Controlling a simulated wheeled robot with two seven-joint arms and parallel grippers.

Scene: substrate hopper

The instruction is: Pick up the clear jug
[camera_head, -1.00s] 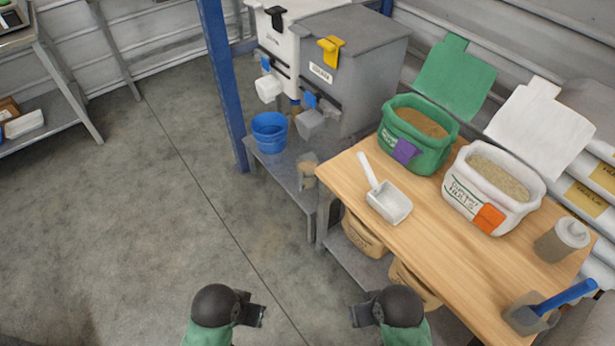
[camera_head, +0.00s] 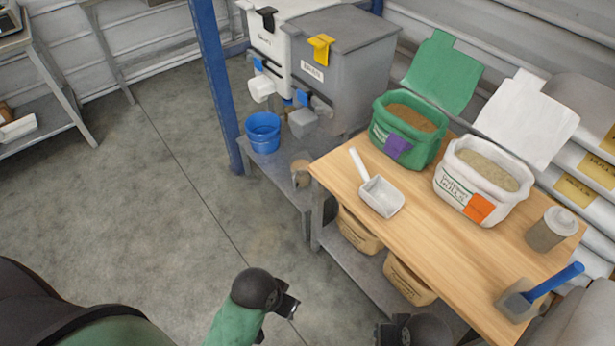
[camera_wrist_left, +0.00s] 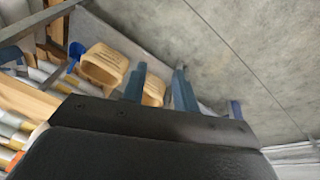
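A small see-through vessel (camera_head: 301,174), which looks like the clear jug, stands on the low grey shelf beside the wooden table. It is small and partly tan, and its handle is hard to make out. My left gripper (camera_head: 289,302) is over the floor in front of the table, well short of the vessel and empty. In the left wrist view its two fingers (camera_wrist_left: 159,88) stand apart with a gap between them. My right gripper (camera_head: 383,334) is at the bottom edge, partly cut off, and its fingers are unclear.
A blue bucket (camera_head: 263,132) stands left of the vessel, below the hoppers (camera_head: 345,70). A blue post (camera_head: 216,80) rises at left. The wooden table (camera_head: 440,240) holds a white scoop (camera_head: 381,196), open bags and a grey jar (camera_head: 551,229). Floor at left is clear.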

